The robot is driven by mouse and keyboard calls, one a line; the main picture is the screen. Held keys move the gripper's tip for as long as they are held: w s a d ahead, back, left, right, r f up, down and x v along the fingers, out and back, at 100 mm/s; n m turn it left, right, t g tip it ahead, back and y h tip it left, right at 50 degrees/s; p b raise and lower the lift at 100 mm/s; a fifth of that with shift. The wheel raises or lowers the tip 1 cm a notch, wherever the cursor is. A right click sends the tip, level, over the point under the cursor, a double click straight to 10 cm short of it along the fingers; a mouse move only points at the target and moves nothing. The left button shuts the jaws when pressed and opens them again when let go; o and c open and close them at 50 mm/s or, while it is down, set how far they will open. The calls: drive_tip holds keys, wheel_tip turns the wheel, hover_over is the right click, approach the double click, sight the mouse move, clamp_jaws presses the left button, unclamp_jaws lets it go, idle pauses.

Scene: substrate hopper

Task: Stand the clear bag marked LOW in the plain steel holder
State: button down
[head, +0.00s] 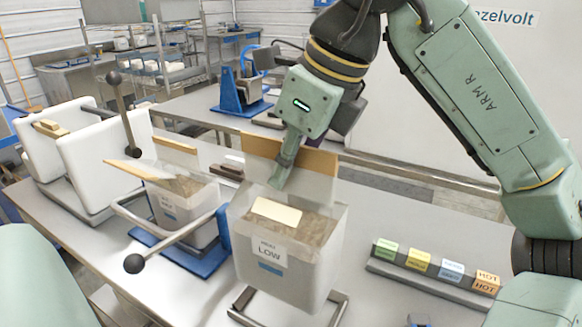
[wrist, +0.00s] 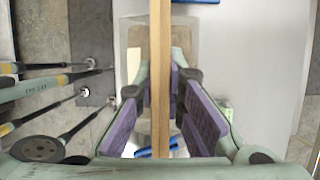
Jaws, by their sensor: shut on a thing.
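The clear bag marked LOW (head: 318,262) hangs upright from my gripper (head: 282,178). It has a tan top strip (head: 316,160), brown contents and a white label facing the head camera. My gripper is shut on the strip; in the wrist view the strip (wrist: 160,60) runs between the purple finger pads (wrist: 162,120). The plain steel holder (head: 340,306) shows as grey bars at the table's front, beside and below the bag's lower end. The bag hides most of it, and I cannot tell whether the bag's bottom touches it.
Another clear bag (head: 168,209) stands in a blue holder (head: 205,264) just left, with ball-ended bars (head: 134,263) reaching close to the LOW bag. White containers (head: 100,160) stand farther left. A rack of coloured label blocks (head: 435,268) lies right; the table between is clear.

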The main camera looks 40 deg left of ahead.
sight(288, 228)
drive_tip(key=shift+w+r, duration=0.1)
drive_tip(key=shift+w, duration=0.25)
drive_tip(key=shift+f, duration=1.5)
drive_tip(key=shift+f+b, duration=2.85)
drive_tip(key=shift+f, duration=0.45)
drive_tip(key=shift+s+f+b, duration=0.15)
drive_tip(key=shift+f+b, duration=0.3)
drive_tip(key=shift+f, duration=0.1)
drive_tip(key=c, duration=1.9)
unclamp_jaws()
drive_tip(key=o, duration=0.3)
drive_tip(key=shift+f, duration=0.1)
